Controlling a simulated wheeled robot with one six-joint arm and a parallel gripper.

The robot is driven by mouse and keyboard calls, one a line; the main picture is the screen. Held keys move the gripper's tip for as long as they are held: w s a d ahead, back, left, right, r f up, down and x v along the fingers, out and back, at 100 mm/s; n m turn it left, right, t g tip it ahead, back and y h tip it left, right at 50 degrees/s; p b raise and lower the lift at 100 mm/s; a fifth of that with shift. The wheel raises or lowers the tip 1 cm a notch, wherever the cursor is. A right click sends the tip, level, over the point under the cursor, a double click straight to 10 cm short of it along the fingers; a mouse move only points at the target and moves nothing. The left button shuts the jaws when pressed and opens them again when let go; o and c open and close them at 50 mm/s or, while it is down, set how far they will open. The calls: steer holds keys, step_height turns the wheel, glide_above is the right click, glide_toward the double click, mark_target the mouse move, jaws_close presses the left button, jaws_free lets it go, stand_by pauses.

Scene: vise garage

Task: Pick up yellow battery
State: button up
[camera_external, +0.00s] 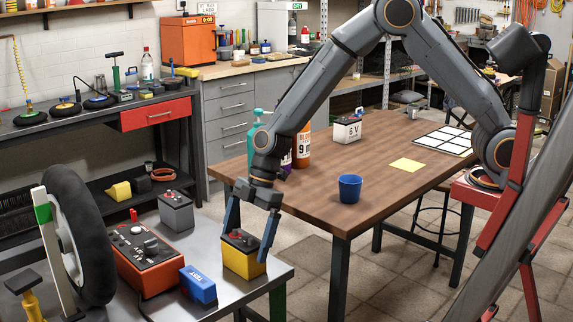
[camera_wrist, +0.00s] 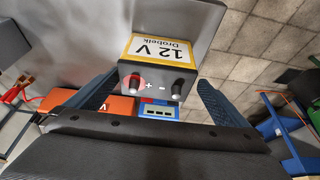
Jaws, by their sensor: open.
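The yellow battery (camera_external: 243,262) stands upright on the metal bench at the front, with a dark top and two terminals. In the wrist view the yellow battery (camera_wrist: 160,52) shows its "12 V" label and a black end with plus and minus marks. My gripper (camera_external: 247,246) points down over it, open, with one finger at the left and one at the right of the battery. In the wrist view the fingers of my gripper (camera_wrist: 157,82) flank the battery, with a visible gap on each side. Whether either finger touches it is unclear.
Beside the battery on the metal bench (camera_external: 277,272) are a blue tester (camera_external: 198,284), an orange charger (camera_external: 146,258), a grey battery (camera_external: 176,212) and a wheel (camera_external: 82,235). The wooden table (camera_external: 310,190) behind holds a blue cup (camera_external: 349,188), bottles (camera_external: 303,146) and a white 6 V battery (camera_external: 347,131).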

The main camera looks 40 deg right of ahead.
mark_target(234, 272)
steer(key=shift+w+p+x, duration=0.15)
steer(key=shift+p+x, duration=0.2)
steer(key=shift+x, duration=0.95)
steer(key=shift+w+p+x, duration=0.15)
steer(key=shift+p+x, duration=0.15)
steer(key=shift+x, duration=1)
steer(key=shift+d, duration=0.1)
steer(key=c, duration=1.8)
steer(key=shift+c, duration=0.6)
